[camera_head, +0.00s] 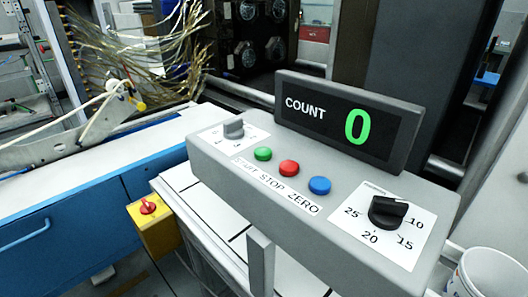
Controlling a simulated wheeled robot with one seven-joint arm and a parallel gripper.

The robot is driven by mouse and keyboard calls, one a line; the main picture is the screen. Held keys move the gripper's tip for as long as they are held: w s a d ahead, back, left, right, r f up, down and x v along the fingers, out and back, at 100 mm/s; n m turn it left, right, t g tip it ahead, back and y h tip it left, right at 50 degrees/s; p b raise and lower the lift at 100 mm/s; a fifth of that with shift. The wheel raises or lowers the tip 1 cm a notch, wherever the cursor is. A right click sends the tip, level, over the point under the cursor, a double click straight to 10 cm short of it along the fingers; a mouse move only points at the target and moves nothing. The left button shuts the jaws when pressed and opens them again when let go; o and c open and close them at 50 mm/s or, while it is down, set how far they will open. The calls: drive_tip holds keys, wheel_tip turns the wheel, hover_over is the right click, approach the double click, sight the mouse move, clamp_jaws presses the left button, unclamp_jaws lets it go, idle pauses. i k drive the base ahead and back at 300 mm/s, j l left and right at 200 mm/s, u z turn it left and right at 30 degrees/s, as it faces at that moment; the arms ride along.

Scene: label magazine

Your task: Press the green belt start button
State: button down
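The green start button (263,154) sits on the sloped top of a grey control box (230,172), above the printed word START. A red stop button (289,168) and a blue zero button (319,185) stand to its right in the same row. A count display (348,122) behind the buttons shows a green 0. My gripper is not in view, and nothing covers the green button.
A grey knob (234,129) is left of the buttons, and a black dial (388,211) marked 25, 20, 15, 10 is to their right. A yellow box with a red switch (148,207) stands lower left. A white bucket (490,272) is at lower right. Loose wires hang behind.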

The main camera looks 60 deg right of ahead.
sight(262, 153)
drive_tip(key=k+j, duration=0.25)
drive_tip(key=k, duration=0.2)
drive_tip(key=k+l, duration=0.15)
drive_tip(key=k, duration=0.3)
drive_tip(key=k+l+z, duration=0.1)
drive_tip(key=k, duration=0.3)
